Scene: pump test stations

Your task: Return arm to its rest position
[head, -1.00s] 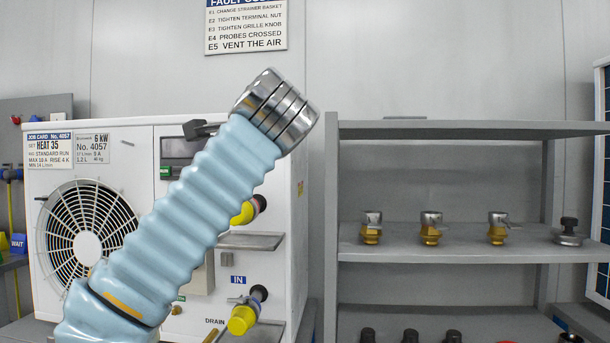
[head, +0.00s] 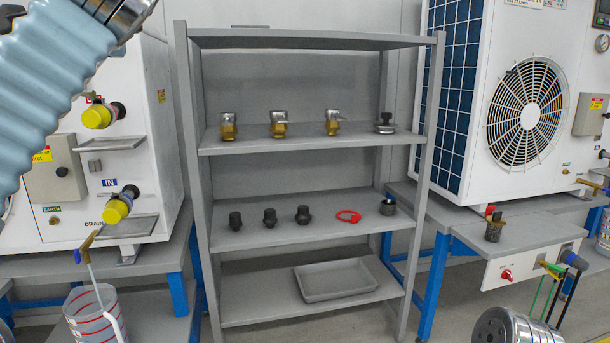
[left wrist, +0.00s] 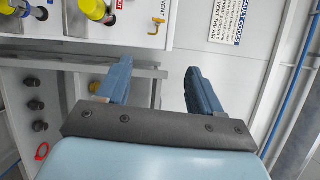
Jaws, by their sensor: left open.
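My left arm, in a ribbed light blue sleeve (head: 48,85) with a silver wrist end (head: 115,12), crosses the upper left of the head view, in front of the white unit. Its gripper lies outside the head view. In the left wrist view my left gripper (left wrist: 158,78) is open, its two blue fingers wide apart with nothing between them. Behind the fingers are a grey shelf frame and the light wall. My right gripper is not in view.
A grey shelf rack (head: 310,139) stands in the middle, with brass fittings, black fittings, a red ring (head: 348,216) and a grey tray (head: 335,283). A white unit with yellow caps (head: 97,116) is left. A fan unit (head: 528,112) is right. A measuring jug (head: 92,318) stands low left.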

